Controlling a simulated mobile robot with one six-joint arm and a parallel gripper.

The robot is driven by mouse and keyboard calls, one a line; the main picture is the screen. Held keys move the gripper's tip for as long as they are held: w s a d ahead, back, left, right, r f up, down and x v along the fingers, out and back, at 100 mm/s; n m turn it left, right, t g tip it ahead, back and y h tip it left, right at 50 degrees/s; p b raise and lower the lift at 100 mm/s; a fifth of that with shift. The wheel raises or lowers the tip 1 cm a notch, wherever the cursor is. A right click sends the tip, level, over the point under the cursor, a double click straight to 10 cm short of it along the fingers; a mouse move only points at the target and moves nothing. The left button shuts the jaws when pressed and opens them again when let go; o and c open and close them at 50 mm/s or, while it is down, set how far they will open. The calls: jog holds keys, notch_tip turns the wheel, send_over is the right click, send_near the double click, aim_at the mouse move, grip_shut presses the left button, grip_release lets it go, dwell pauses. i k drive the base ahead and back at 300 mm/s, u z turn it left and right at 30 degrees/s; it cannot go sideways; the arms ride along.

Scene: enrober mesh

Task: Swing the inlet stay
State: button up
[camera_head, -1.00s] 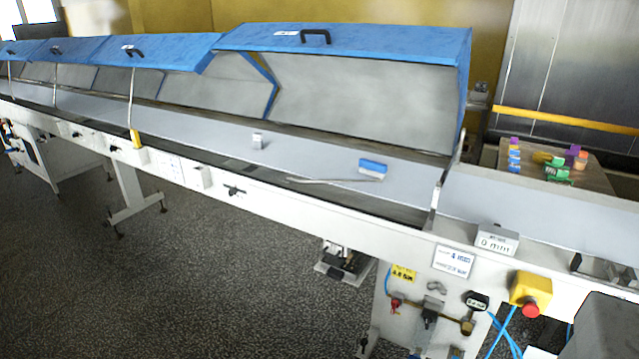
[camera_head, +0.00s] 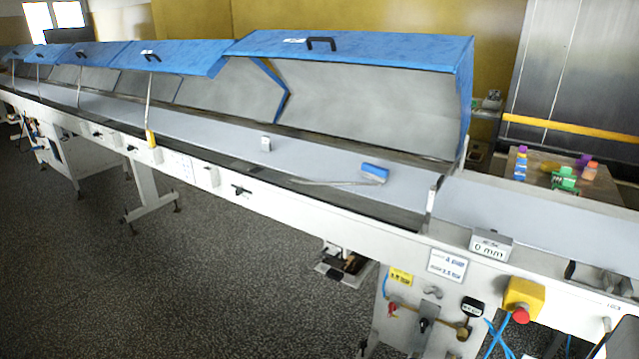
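A long conveyor tunnel with blue hoods runs from the far left to the right. The nearest hood (camera_head: 350,47) is raised, with its grey inside showing. Under its near right end a short pale upright bar (camera_head: 432,195) stands at the belt edge. Farther left, a thin upright stay with a yellow lower end (camera_head: 151,138) stands under the hood line. A thin pale rod (camera_head: 330,183) lies low along the belt opening, beside a blue and white block (camera_head: 374,173). I cannot tell which of these is the inlet stay. My gripper is not in view.
A small white block (camera_head: 266,144) sits on the belt. A "0 mm" block (camera_head: 491,244) and a yellow box with a red button (camera_head: 522,299) are at the near right. A side table (camera_head: 600,188) holds colored items. The floor (camera_head: 230,290) in front is clear.

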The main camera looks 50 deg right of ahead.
aim_at(294, 181)
jog(key=z, duration=0.1)
jog(key=i, duration=0.95)
jog(key=u, duration=0.05)
